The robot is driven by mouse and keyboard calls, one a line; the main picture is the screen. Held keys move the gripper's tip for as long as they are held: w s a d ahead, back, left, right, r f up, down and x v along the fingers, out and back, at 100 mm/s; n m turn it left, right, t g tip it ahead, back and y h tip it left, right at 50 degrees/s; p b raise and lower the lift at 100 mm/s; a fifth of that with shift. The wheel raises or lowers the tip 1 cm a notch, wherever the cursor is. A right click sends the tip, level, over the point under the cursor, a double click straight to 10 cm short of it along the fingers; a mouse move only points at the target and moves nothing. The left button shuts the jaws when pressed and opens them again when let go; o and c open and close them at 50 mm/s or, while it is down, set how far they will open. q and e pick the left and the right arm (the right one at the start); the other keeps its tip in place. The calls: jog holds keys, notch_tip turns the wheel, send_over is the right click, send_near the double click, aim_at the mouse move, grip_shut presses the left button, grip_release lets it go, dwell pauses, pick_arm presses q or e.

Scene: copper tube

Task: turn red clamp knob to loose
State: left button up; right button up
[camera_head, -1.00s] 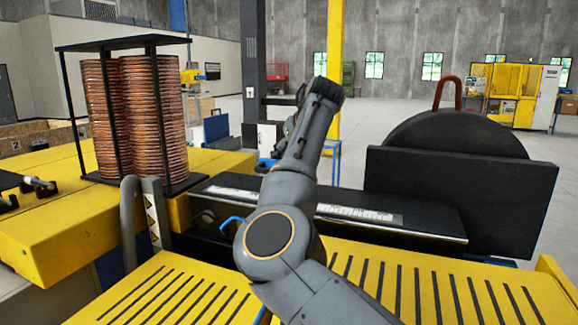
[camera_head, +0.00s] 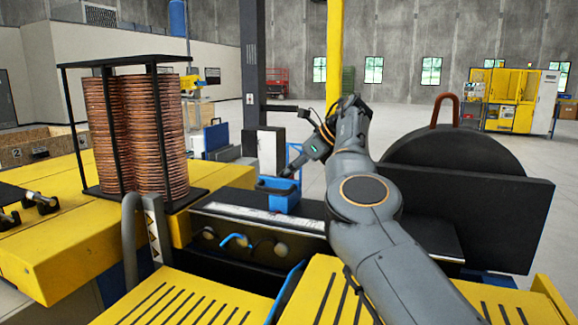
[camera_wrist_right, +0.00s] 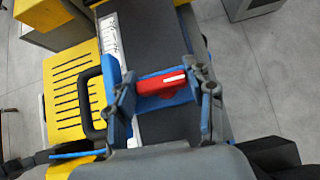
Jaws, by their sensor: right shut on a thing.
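The red clamp knob (camera_wrist_right: 160,82) lies between the two fingers of my right gripper (camera_wrist_right: 167,92) in the right wrist view, with a white line along its upper edge. The fingers are shut on it, one at each side. The blue clamp (camera_wrist_right: 114,85) shows around the knob. In the head view the blue clamp (camera_head: 284,203) sits on the dark bench with the printed scale. My right gripper (camera_head: 284,180) reaches down onto it there, and the red knob is hidden. My left gripper is not in view.
A rack of copper coils (camera_head: 133,130) stands at left on a yellow table. A grey bent handle (camera_head: 131,240) and a blue hook (camera_head: 235,240) are in front of the bench. A dark upright plate (camera_head: 480,220) with a disc behind it is at right.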

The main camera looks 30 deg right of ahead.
jog(key=shift+a+f+n, duration=0.1)
jog(key=shift+f+n, duration=0.1)
jog(key=shift+n, duration=0.1)
jog(key=o, duration=0.9)
jog(key=shift+o, duration=1.3)
jog(key=shift+w+f, duration=0.1)
jog(key=shift+w, duration=0.1)
jog(key=shift+s+d+r, duration=0.2)
jog(key=shift+d+r, duration=0.1)
jog(key=shift+r, duration=0.15)
jog(key=v, duration=0.7)
jog(key=shift+d, duration=0.15)
